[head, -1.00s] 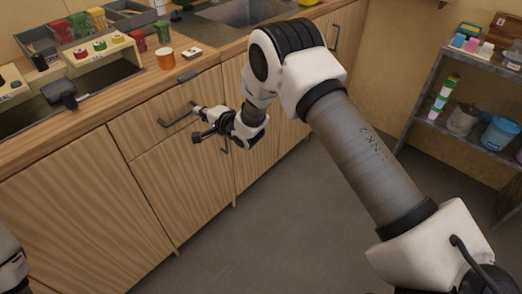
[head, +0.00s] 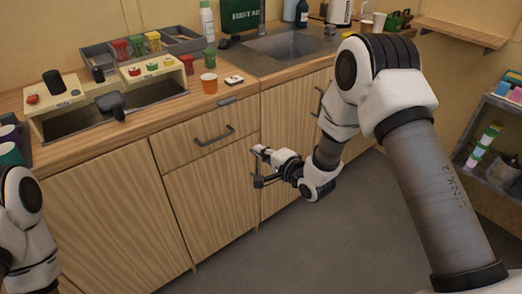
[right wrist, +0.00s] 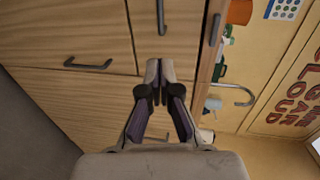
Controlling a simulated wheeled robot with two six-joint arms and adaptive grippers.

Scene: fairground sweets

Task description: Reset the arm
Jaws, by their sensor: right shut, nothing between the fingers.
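My right gripper (head: 261,166) is in front of the wooden cabinet fronts (head: 215,195), below the counter edge. It is to the right of and below the dark drawer handle (head: 215,136), apart from it. In the right wrist view the two fingertips (right wrist: 159,70) are together with nothing between them. My right arm reaches in from the right and is bent at the elbow. Part of my left arm (head: 28,230) shows at the left edge; its gripper is out of the picture.
The counter holds a beige sweets stand (head: 135,72), an orange cup (head: 209,83), a grey divided tray (head: 180,40) and a sink (head: 290,44). A metal shelf (head: 490,110) stands at the right. The floor (head: 330,235) between is clear.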

